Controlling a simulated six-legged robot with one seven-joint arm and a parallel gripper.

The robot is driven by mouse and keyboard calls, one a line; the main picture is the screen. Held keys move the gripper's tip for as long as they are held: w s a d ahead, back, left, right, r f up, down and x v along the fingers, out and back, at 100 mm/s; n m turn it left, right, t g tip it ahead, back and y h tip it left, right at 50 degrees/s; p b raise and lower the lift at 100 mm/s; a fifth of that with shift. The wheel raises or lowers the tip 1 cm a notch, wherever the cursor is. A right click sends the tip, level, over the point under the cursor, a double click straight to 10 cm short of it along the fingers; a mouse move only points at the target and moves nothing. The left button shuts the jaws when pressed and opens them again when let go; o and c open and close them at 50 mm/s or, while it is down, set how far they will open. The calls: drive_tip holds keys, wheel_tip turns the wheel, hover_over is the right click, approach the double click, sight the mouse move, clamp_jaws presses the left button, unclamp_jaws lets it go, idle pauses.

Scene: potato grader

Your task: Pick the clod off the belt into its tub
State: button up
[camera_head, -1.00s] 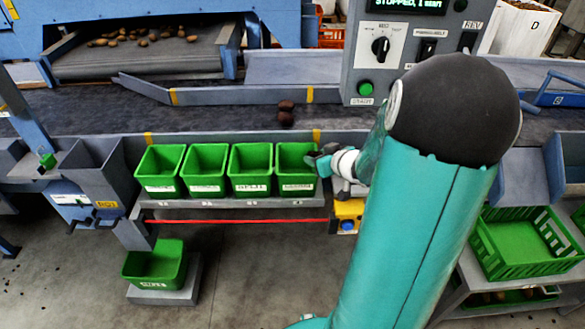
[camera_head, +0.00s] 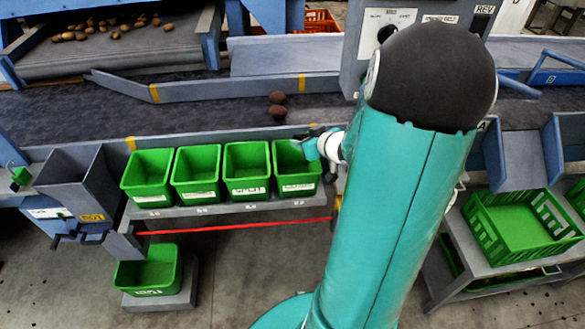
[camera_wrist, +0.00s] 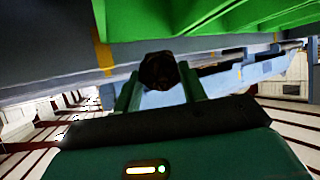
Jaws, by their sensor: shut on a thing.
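My gripper (camera_wrist: 160,74) is shut on a dark, lumpy clod (camera_wrist: 158,68), which sits between its two green fingertips in the wrist view. In the head view my gripper (camera_head: 311,146) is at the rear right of the rightmost green tub (camera_head: 297,187), by the belt's near edge; the clod cannot be made out there. Four tubs stand in a row on a shelf in front of the belt (camera_head: 200,108); their labels are too small to read surely. A green tub wall (camera_wrist: 190,18) fills the top of the wrist view.
Two dark brown lumps (camera_head: 277,98) lie on the belt behind the tubs. A grey chute (camera_head: 75,178) stands left of the row, with a low green tub (camera_head: 148,270) below. A green crate (camera_head: 520,228) is at right. A red line (camera_head: 235,225) runs below the shelf.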

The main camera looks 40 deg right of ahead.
drive_tip(key=f, duration=0.4)
drive_tip(key=shift+s, duration=0.3)
drive_tip(key=shift+s+f, duration=0.1)
drive_tip(key=shift+f, duration=0.3)
drive_tip(key=o, duration=1.1)
drive_tip(key=shift+c, duration=0.2)
drive_tip(key=v, duration=1.3)
drive_tip(key=shift+s+r, duration=0.15)
drive_tip(key=shift+s, duration=0.15)
drive_tip(key=shift+w+a, duration=0.1)
drive_tip(key=shift+a, duration=0.05)
